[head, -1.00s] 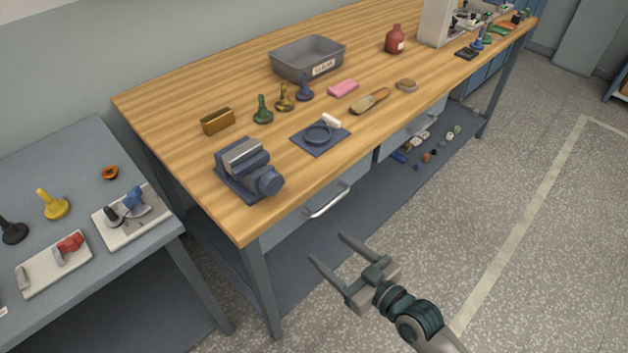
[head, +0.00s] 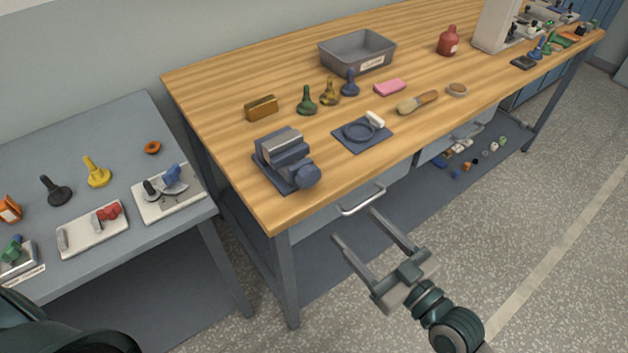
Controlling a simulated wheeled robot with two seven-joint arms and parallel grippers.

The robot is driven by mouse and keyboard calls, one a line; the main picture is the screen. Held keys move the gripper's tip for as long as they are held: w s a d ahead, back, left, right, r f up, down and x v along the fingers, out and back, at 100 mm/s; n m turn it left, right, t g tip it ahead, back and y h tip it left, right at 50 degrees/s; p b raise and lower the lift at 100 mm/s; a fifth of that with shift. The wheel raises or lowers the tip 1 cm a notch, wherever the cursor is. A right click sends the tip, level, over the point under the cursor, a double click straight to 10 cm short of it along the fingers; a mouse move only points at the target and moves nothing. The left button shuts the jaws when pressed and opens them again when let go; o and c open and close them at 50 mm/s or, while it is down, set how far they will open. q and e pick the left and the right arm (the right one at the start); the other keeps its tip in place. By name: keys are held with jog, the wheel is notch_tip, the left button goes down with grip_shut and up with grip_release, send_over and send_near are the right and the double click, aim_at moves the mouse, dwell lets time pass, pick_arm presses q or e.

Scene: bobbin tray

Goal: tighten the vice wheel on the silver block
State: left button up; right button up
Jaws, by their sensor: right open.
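The dark blue vice (head: 296,183) sits on a blue base at the near left corner of the wooden bench. The silver block (head: 278,146) lies at the top of the vice, between its jaws as far as I can see. The round blue vice wheel (head: 305,175) is on the vice's front right side, facing the bench's front edge. My right gripper (head: 354,225) is open and empty, in front of the bench edge, below and right of the wheel and apart from it. My left gripper is out of view.
A blue mat with a ring (head: 361,131) lies right of the vice. A brown block (head: 261,108), several bobbin-like pieces and a grey bin (head: 357,52) stand behind. A drawer handle (head: 362,201) juts from the bench front. A grey side table (head: 125,135) stands left.

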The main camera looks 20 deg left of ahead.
jog(key=p, duration=0.2)
send_near(311, 181)
jog(key=x, duration=0.3)
jog(key=p+x, duration=0.1)
jog(key=x, duration=0.4)
jog(key=shift+w+r, duration=0.1)
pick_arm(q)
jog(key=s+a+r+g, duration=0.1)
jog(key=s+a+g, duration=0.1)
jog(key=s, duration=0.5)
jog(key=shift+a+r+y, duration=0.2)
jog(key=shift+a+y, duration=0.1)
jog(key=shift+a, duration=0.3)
pick_arm(e)
jog(key=shift+w+a, duration=0.3)
jog(key=shift+a, duration=0.2)
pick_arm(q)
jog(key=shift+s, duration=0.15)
pick_arm(e)
jog(key=c, duration=1.1)
